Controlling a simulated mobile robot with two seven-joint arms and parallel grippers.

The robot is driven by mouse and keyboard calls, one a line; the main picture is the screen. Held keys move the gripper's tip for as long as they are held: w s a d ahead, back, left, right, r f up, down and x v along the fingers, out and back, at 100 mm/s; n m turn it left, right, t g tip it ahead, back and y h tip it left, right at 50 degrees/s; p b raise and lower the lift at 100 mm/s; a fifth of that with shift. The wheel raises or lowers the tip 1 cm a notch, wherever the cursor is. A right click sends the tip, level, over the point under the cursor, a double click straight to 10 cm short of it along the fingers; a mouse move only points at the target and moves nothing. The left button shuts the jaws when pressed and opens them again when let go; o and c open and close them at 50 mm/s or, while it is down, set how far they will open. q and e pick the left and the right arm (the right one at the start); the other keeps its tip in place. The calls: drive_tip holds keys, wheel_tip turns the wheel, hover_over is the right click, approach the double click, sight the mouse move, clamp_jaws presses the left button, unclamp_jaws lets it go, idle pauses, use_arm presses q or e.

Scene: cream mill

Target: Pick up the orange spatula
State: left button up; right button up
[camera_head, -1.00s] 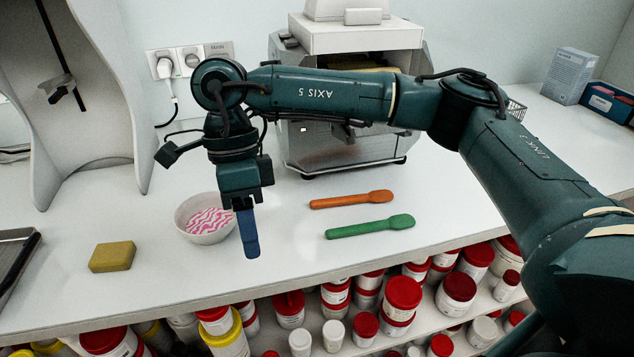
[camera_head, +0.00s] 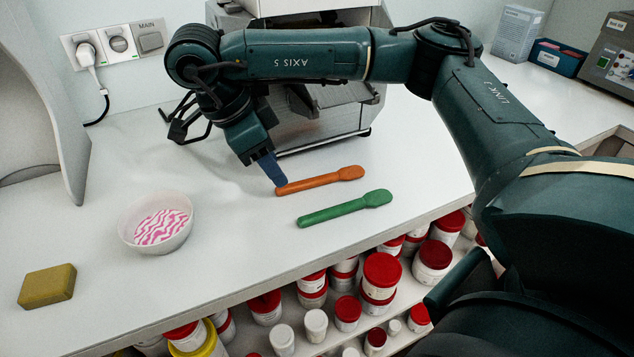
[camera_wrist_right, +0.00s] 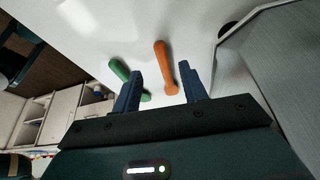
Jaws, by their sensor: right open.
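The orange spatula (camera_head: 320,180) lies flat on the white counter, its wide end to the right. The green spatula (camera_head: 345,208) lies in front of it, roughly parallel. My right gripper (camera_head: 278,182) points down at the left, handle end of the orange spatula. In the right wrist view, the open blue fingers (camera_wrist_right: 160,80) have the orange spatula (camera_wrist_right: 164,62) between them in the picture, nearer the right finger. The green spatula (camera_wrist_right: 119,70) shows by the left finger and is partly hidden. Whether the fingers touch the orange spatula cannot be told. My left gripper is not seen.
A bowl with a pink-and-white pattern (camera_head: 157,222) and a yellow sponge-like block (camera_head: 47,286) stand left on the counter. A grey machine (camera_head: 325,115) stands close behind the gripper. Jars with red lids (camera_head: 382,270) fill the shelf below the counter's front edge.

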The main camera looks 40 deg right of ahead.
sight(321, 180)
drive_tip(key=b+x, duration=0.1)
drive_tip(key=x, duration=0.3)
drive_tip(key=shift+w+f, duration=0.15)
drive_tip(key=shift+f, duration=0.25)
clamp_jaws()
